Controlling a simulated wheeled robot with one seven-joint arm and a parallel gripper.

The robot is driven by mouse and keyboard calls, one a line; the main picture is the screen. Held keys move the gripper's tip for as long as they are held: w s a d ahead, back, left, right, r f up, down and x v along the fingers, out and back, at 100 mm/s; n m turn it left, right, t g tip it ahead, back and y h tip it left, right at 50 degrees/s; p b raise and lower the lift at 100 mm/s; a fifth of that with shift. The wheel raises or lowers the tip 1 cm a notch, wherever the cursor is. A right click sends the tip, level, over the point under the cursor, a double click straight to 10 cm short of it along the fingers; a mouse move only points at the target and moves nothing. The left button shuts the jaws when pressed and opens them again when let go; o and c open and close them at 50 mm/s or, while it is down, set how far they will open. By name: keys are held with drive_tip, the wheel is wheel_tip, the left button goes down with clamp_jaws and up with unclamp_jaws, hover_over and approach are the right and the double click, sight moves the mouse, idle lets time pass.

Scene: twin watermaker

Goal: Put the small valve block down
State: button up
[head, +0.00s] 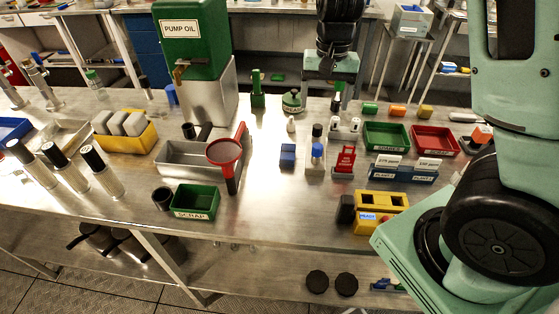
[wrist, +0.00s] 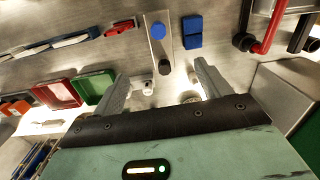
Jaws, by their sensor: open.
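A small blue block (head: 288,155), which may be the valve block, rests on the metal bench beside a narrow plate (head: 315,168). It also shows in the wrist view (wrist: 192,31), past my fingertips and a little to the right. My gripper (head: 327,96) is open over the back of the bench, behind the block and apart from it. In the wrist view my gripper (wrist: 163,70) has its two fingers wide apart, with nothing held between them.
A red stand (head: 344,161) is right of the plate. Green (head: 386,150) and red (head: 434,153) trays stand further right. Bare bench lies in front of the blue block.

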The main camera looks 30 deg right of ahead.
drive_tip(key=shift+m, duration=0.3)
drive_tip(key=f, duration=0.8)
drive_tip(key=w+d+f, duration=0.1)
drive_tip(key=f, duration=0.3)
drive_tip(key=shift+w+a+f+p, duration=0.1)
drive_tip(key=shift+a+f+p, duration=0.15)
drive_tip(key=shift+f, duration=1.1)
drive_tip(key=shift+a+f+p, duration=0.1)
drive_tip(key=shift+f+p, duration=0.15)
drive_tip(key=shift+f, duration=1.1)
drive_tip(key=shift+r, duration=0.1)
clamp_jaws()
